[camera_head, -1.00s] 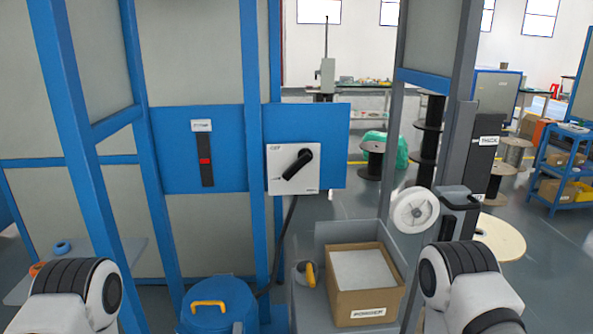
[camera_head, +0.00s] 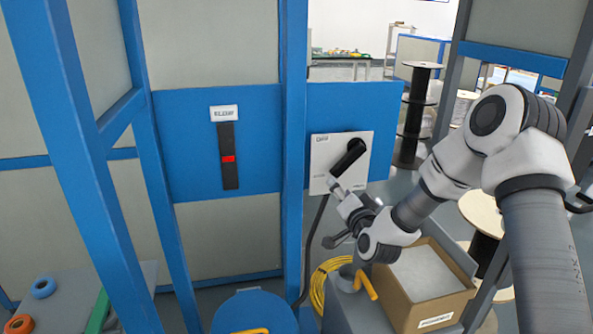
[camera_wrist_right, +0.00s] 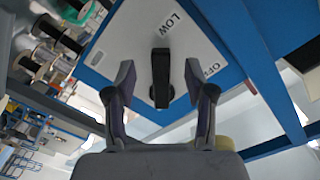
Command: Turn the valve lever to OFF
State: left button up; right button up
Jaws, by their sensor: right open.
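The valve lever (camera_head: 348,157) is a black handle on a white plate (camera_head: 323,150) fixed to a blue panel. It slants from its pivot at upper right down to the lower left. In the right wrist view the lever (camera_wrist_right: 161,80) sits between my open fingers, with a visible gap on each side. My right gripper (camera_head: 344,192) is just below the lever in the head view, open and empty. My left gripper is out of view.
A blue post (camera_head: 293,150) stands just left of the plate. A cardboard box (camera_head: 440,312) and a yellow-handled item (camera_head: 366,284) sit below my right arm. A blue drum (camera_head: 252,312) is at the bottom. A slotted panel with a red marker (camera_head: 228,159) is further left.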

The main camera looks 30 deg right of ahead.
aim_at(338, 173)
jog(key=x, duration=0.2)
jog(key=p+x, duration=0.1)
jog(key=x, duration=0.1)
jog(key=r+x, duration=0.1)
jog(key=x, duration=0.1)
jog(key=shift+w+d+r, duration=0.1)
jog(key=shift+d, duration=0.5)
jog(key=shift+d+r, duration=0.1)
jog(key=shift+d, duration=0.05)
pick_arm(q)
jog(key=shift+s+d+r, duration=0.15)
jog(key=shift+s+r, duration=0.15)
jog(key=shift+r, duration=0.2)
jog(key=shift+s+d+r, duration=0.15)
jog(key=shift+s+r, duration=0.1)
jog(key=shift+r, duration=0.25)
pick_arm(e)
grip_shut()
